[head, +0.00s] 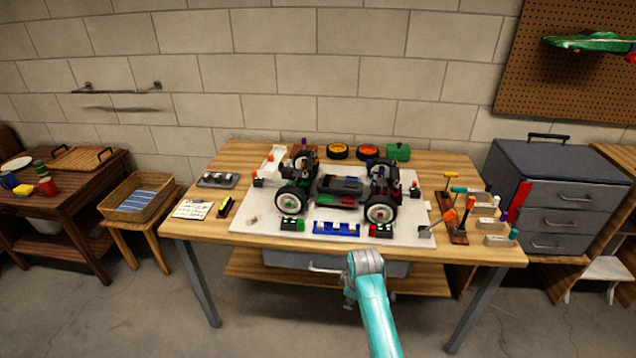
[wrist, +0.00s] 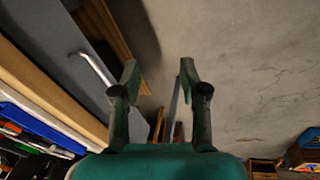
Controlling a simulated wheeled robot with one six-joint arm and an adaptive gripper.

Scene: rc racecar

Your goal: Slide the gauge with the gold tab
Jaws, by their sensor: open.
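No gauge with a gold tab can be made out for certain. A small dark piece with a yellow top (head: 226,207) lies at the left front of the workbench, beside a white card; it is too small to identify. My gripper (wrist: 159,78) is open, with nothing between its fingers in the wrist view. It hangs in front of the bench's front edge, mostly hidden behind my teal arm in the head view. The wrist view shows the drawer front and floor beyond the fingers.
The workbench (head: 195,230) carries a partly built racecar (head: 343,188) on a white mat (head: 262,228). A blue rack (head: 337,228) sits at its front. Upright coloured-handled tools (head: 459,226) stand at the right. A drawer handle (wrist: 97,68) projects below the top.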

